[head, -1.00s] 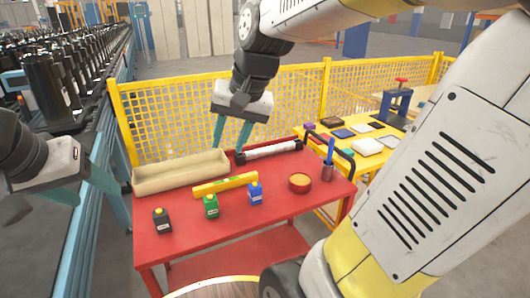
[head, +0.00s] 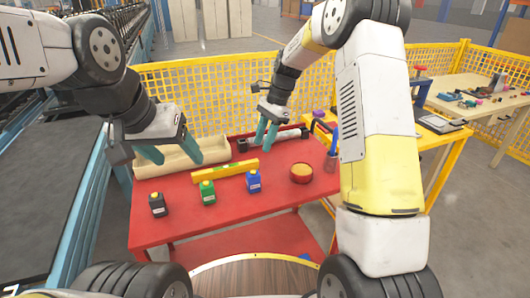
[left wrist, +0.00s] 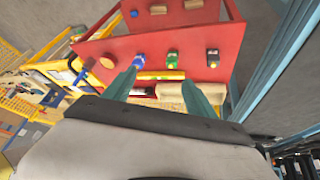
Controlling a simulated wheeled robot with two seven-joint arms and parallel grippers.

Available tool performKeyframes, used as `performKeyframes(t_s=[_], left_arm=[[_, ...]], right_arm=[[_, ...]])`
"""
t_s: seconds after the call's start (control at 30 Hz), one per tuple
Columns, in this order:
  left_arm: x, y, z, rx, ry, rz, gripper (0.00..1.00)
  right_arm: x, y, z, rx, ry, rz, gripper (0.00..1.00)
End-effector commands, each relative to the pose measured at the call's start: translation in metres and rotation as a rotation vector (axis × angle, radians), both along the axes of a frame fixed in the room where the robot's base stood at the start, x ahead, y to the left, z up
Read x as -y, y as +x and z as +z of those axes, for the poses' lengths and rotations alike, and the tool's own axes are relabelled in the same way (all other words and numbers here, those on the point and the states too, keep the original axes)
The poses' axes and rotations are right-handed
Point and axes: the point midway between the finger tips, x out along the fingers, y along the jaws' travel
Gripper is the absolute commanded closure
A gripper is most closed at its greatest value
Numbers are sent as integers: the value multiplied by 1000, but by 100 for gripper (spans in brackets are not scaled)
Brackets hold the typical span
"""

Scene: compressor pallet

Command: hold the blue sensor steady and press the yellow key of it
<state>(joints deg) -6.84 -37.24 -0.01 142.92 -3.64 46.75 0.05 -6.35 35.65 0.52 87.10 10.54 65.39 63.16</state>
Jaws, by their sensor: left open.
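The blue sensor (head: 254,183) stands upright on the red table, with its yellow key (head: 252,173) on top. It also shows in the left wrist view (left wrist: 138,61), near the tip of one finger. My left gripper (head: 178,160) is open and empty, above the table's left part, over the beige tray's area in the picture and left of the blue sensor. My right gripper (head: 265,147) is empty above the rear of the table, behind the blue sensor; its two fingers look apart. Neither gripper touches the sensor.
A green sensor (head: 208,193) and a black one (head: 158,205) stand left of the blue one. Behind lie a yellow level (head: 225,171) and a beige tray (head: 212,150). The front tabletop (head: 260,214) is clear.

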Motion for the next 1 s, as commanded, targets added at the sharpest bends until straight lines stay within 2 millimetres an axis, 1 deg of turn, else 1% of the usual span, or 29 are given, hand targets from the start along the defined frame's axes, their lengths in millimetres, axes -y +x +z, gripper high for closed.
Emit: performKeyframes(t_s=[0.07,0.2,0.37,0.47,0.6,0.73,0.83,0.97,1.0], left_arm=[[-3,3,-16,-63,79,-57,35],[-16,11,-46,-188,279,-194,35],[-33,26,-74,-315,532,-376,35],[-42,39,-87,-379,695,-495,35],[-47,65,-102,-446,924,-667,35],[-43,94,-115,-481,1139,-835,35],[-33,119,-125,-489,1304,-966,35],[-8,152,-141,-471,1516,-1142,35],[2,161,-147,-460,1581,-1197,35]], right_arm=[[0,0,0,1,1,1,64],[0,0,0,2,0,2,64],[0,0,0,2,0,2,64],[0,0,1,2,0,2,64],[0,0,1,2,0,2,64],[0,0,1,2,0,2,64],[0,0,1,2,0,2,64],[0,0,1,2,0,2,64],[0,0,1,2,0,2,64]])
